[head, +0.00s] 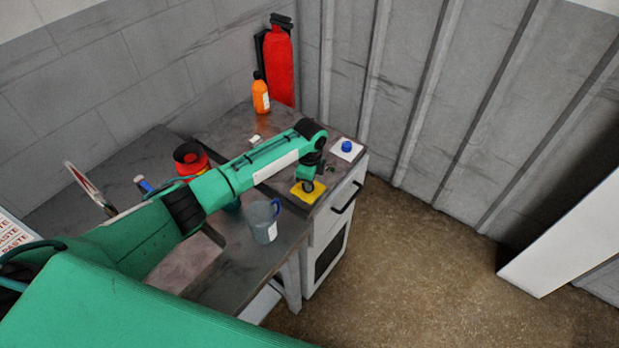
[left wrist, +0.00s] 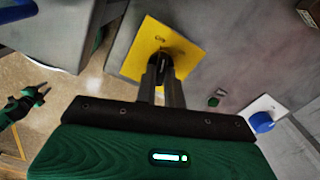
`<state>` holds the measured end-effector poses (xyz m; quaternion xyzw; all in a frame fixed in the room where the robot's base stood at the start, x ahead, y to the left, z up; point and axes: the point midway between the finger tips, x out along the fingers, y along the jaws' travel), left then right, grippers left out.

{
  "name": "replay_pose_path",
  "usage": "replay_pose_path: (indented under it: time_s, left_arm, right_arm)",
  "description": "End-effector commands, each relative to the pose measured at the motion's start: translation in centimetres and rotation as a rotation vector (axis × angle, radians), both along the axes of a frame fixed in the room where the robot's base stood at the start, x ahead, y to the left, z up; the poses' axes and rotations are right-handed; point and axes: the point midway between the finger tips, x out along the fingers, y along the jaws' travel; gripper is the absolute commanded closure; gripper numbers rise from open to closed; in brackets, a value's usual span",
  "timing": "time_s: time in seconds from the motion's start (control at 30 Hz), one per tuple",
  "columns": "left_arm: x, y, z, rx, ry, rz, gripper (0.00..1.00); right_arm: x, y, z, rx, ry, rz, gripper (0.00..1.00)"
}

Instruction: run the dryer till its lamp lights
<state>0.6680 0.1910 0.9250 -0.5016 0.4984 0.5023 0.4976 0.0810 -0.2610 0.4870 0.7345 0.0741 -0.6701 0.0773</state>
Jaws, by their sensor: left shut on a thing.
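The white-fronted unit (head: 325,233) has a black bar handle and a dark window; I take it for the dryer. On its grey top lies a yellow plate (head: 300,195) with a black knob, also in the left wrist view (left wrist: 150,38). My left gripper (head: 308,185) points down at the plate. Its fingers (left wrist: 162,75) are shut on the black knob (left wrist: 165,57), which they partly hide. A small dark green piece (left wrist: 213,101), possibly a lamp, is beside the plate; I see no glow. My right gripper (left wrist: 40,92) shows small at the left of the wrist view.
A blue button on a white plate (head: 347,147) is at the unit's right corner. A grey jug (head: 263,221) with a blue handle stands near my left arm. An orange bottle (head: 260,96) and red extinguisher (head: 279,65) stand behind. The floor (head: 420,260) at right is clear.

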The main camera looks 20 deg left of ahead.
Motion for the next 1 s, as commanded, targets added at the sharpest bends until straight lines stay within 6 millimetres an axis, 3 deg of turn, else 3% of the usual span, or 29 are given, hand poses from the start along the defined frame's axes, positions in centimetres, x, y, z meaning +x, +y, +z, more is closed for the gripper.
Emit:
replay_pose_path:
  time_s: [0.4, 0.9, 0.93, 1.0]
  left_arm:
    - [0.21, 0.07, 0.21, 0.000, -0.003, 0.168, 1.00]
    - [0.25, 0.12, 0.18, 0.000, -0.004, 0.185, 1.00]
    - [0.25, 0.12, 0.18, 0.000, -0.004, 0.185, 0.86]
    - [0.23, 0.11, 0.16, 0.000, -0.004, 0.185, 0.72]
  right_arm:
    - [0.03, -0.41, 1.21, -0.004, 0.000, 0.002, 0.68]
    - [0.03, -0.32, 1.25, -0.003, -0.001, 0.001, 0.68]
    - [0.03, -0.30, 1.25, -0.003, -0.001, 0.001, 0.68]
    - [0.03, -0.23, 1.25, -0.002, 0.000, 0.001, 0.68]
